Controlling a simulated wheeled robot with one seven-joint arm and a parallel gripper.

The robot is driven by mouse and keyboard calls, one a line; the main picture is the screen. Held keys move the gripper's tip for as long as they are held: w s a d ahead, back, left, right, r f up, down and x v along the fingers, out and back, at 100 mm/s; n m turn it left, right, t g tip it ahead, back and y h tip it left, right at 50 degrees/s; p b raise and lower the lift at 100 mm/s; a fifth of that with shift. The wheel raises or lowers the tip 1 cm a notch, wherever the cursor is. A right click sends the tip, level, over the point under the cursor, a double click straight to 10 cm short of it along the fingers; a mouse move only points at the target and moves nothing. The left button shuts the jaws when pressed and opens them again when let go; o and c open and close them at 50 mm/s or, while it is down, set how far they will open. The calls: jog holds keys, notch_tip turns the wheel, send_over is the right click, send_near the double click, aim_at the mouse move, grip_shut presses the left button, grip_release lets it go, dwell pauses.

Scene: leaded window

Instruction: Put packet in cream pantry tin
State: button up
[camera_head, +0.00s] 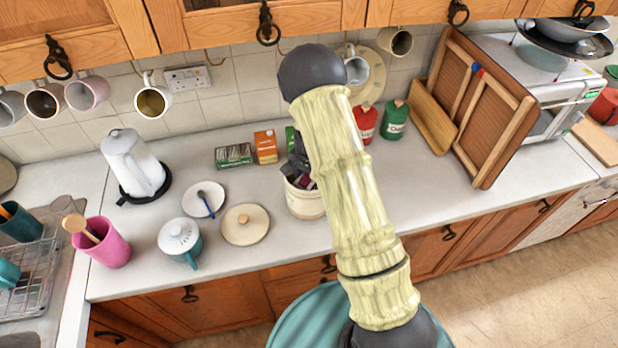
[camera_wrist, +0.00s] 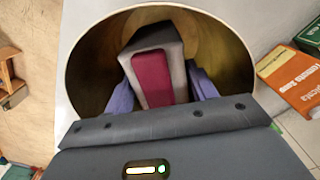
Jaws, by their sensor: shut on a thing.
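The cream pantry tin (camera_head: 305,206) stands open on the counter, below my gripper (camera_head: 301,170). In the wrist view its round rim (camera_wrist: 235,50) and brassy inside surround my fingers (camera_wrist: 163,88). The packet (camera_wrist: 152,80), grey with a dark red face, is between the fingers, and my gripper is shut on it. The packet is within the tin's mouth; I cannot tell whether it touches the bottom. In the head view my arm hides much of the packet and the tin's right side.
Behind are an orange carton (camera_head: 265,146) and a green box (camera_head: 233,155). Red (camera_head: 366,122) and green (camera_head: 394,120) canisters stand behind right.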

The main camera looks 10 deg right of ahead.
jog(key=o, duration=1.5)
notch_tip(320, 180, up, 12)
jog(key=b, duration=0.4)
jog(key=shift+r, duration=0.1)
jog(key=shift+s, duration=0.1)
jog(key=s+r+n+t, duration=0.1)
jog(key=s+n, duration=0.2)
jog(key=s, duration=0.4)
jog(key=s+r+n, duration=0.1)
jog(key=s+n, duration=0.2)
jog(key=s, duration=0.4)
jog(key=s+r+n+t, duration=0.1)
jog(key=s+r+n, duration=0.1)
jog(key=s, duration=0.5)
jog(key=shift+s+n+t, duration=0.1)
jog(key=shift+n+t, duration=0.2)
jog(key=shift+n, duration=0.2)
